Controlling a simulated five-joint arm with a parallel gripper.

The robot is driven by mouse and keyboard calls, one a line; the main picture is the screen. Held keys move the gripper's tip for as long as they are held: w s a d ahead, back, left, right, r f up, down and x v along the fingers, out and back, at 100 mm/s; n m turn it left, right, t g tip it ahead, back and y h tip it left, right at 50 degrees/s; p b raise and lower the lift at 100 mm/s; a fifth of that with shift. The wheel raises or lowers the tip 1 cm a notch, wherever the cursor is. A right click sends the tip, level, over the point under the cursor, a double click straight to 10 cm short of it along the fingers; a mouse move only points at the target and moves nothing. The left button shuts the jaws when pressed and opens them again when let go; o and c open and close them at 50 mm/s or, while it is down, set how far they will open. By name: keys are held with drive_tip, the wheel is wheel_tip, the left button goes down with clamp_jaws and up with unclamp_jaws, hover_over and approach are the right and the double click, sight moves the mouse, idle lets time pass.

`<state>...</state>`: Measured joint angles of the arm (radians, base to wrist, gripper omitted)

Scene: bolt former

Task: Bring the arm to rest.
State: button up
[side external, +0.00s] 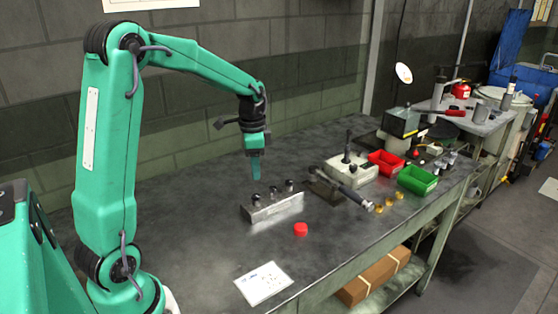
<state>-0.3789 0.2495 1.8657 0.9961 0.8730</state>
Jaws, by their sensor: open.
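My gripper (255,172) hangs pointing down above the dark workbench (200,250), near its middle. It is open, and I see nothing held in it. It is just above and behind a metal block (272,208) with several dark-topped pegs standing along its top. From this angle I cannot tell the exact gap between my fingertips and the pegs.
A red round piece (301,229) and a white sheet (263,284) lie toward the bench's front. To the right stand a machine with a lever (350,165), a red bin (386,163), a green bin (417,180) and small brass pieces (389,202). The left bench surface is clear.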

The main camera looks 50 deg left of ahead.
drive_tip(key=s+d+r+n+t, duration=0.2)
drive_tip(key=s+d+r, duration=0.2)
drive_tip(key=s+d, duration=0.4)
drive_tip(key=s+d+r+n+t, duration=0.3)
drive_tip(key=s+d+r, duration=0.2)
drive_tip(key=s+d, duration=0.2)
drive_tip(key=shift+s+d+n, duration=0.3)
drive_tip(key=shift+s+d, duration=0.05)
drive_tip(key=shift+s, duration=0.65)
drive_tip(key=shift+w, duration=0.1)
